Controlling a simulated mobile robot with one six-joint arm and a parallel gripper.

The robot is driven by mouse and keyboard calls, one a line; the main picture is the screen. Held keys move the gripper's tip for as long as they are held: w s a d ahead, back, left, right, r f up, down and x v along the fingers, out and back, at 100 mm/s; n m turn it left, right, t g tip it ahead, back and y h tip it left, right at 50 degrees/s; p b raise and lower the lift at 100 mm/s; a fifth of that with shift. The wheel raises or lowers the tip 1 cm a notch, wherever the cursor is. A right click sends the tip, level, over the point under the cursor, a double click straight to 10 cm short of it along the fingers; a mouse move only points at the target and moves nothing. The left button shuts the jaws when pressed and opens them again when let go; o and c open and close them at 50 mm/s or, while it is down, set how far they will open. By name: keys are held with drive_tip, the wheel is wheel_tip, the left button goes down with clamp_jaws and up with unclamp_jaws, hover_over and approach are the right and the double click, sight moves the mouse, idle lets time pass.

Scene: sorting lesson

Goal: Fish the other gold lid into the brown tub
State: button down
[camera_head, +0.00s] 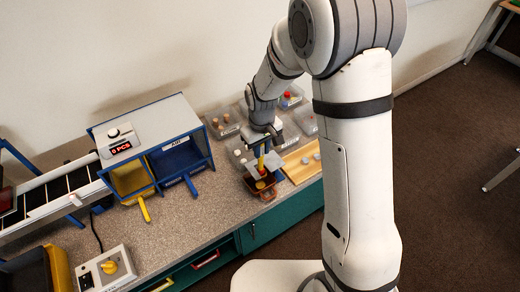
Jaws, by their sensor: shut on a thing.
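The brown tub (268,195) stands near the front edge of the counter. My gripper (262,149) is above it, pointing down, shut on a slim yellow and red tool (261,163) that hangs upright over the tub. A round gold lid (260,184) shows at the tub's opening, below the tool. I cannot tell whether this lid hangs from the tool or lies in the tub. The tool's lower end is too small to make out. A second gold lid cannot be made out.
Clear bins with small items (225,125) stand behind and around my gripper. A wooden board (300,165) with small grey pieces lies right of the tub. A blue-framed sorting box (180,158) stands left. The counter between box and tub is clear.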

drive_tip(key=shift+r+p, duration=2.2)
drive_tip(key=shift+r, duration=1.55)
